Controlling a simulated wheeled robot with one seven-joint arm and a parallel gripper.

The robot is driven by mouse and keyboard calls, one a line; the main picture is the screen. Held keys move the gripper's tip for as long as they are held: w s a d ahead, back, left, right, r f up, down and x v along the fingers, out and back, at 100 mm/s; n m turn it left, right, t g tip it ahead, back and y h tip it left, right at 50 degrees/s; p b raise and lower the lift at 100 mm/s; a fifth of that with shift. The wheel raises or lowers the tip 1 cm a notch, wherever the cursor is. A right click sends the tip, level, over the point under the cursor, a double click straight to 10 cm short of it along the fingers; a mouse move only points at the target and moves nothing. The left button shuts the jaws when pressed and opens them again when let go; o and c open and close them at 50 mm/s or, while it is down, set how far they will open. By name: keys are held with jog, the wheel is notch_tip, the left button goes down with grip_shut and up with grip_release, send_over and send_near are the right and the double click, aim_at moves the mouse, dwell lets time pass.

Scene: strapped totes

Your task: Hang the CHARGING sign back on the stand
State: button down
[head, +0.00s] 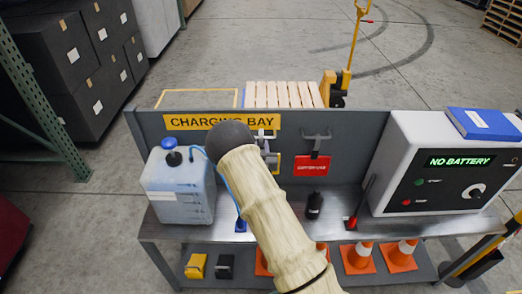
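A yellow board reading CHARGING BAY (190,121) is on the grey back panel of the bench. I see no separate sign reading only CHARGING. A red sign (312,167) with white lettering too small to read surely hangs below a grey hook (317,137) on the panel. A yellow and black post (487,252) stands at the right edge, partly cut off; I cannot tell if it is the stand. My beige arm with a dark rounded end rises over the middle of the bench. My gripper is not visible.
The bench (345,201) holds a white jug (178,190) at left and a grey NO BATTERY unit (408,166) at right. Orange cones (357,258) stand on the lower shelf. Dark totes (75,60) are at back left; a yellow pallet jack (340,82) is behind. Open floor lies at back right.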

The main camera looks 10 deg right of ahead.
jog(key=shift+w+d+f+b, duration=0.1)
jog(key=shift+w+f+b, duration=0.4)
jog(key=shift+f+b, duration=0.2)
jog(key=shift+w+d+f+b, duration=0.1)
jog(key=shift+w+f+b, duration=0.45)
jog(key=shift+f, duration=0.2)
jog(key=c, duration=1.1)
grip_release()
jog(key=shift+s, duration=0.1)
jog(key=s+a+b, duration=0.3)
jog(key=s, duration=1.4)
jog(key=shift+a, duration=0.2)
